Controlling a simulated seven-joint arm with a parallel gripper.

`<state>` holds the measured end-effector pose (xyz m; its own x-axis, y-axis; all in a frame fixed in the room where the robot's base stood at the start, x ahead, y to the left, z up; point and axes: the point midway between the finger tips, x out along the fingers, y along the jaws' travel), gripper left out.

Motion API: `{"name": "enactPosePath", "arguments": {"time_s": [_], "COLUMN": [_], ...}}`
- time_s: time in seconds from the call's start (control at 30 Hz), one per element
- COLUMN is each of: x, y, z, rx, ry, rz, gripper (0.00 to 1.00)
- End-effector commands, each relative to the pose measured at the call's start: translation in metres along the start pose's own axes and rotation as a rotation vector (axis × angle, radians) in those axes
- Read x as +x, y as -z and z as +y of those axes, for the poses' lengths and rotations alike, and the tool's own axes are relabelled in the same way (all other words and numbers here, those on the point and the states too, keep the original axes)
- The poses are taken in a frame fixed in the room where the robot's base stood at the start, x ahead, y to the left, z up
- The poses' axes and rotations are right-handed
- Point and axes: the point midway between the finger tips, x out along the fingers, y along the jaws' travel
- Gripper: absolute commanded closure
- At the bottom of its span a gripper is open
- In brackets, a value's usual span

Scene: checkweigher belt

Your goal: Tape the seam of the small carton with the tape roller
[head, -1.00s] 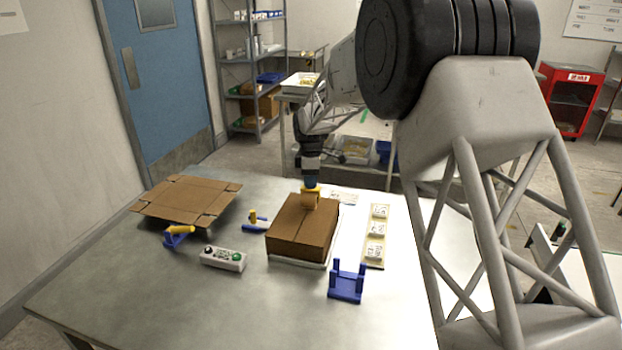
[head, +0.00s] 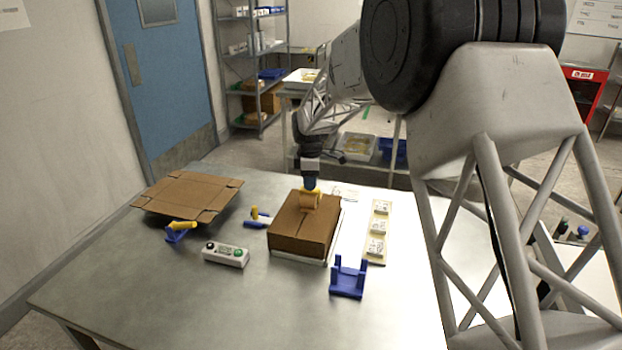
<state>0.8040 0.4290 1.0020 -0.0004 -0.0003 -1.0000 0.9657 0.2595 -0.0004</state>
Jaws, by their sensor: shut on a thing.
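The small carton (head: 303,238) is a closed brown box on a thin white plate (head: 297,260) in the middle of the steel table. A seam runs along its top. My gripper (head: 311,187) is above the carton's far part, pointing down. It is shut on the tape roller (head: 311,199), a yellow-orange tool whose lower end is at the carton's top, near the seam. Whether the roller touches the cardboard is hard to tell at this size. The fingers are small and partly hidden by the tool.
A flat unfolded carton (head: 190,194) lies at the back left. A blue-and-yellow tool (head: 180,231), a button box (head: 226,255) and another blue-and-yellow tool (head: 257,218) stand left of the carton. A blue cradle (head: 348,278) and a strip of labels (head: 378,232) are to its right. The front left is clear.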

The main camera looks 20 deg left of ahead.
Motion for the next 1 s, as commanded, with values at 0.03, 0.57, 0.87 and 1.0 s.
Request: {"name": "enactPosePath", "arguments": {"time_s": [0.03, 0.57, 0.87, 1.0], "x": [0.001, 0.001, 0.0, -0.001], "y": [0.0, 0.002, 0.005, 0.007], "z": [-0.001, -0.005, -0.019, -0.025], "rx": [0.0, 0.0, 0.0, 0.0], "ry": [0.001, 0.001, 0.001, -0.001], "rz": [0.0, 0.0, 0.0, 0.0], "gripper": [0.98, 0.98, 0.98, 0.98]}}
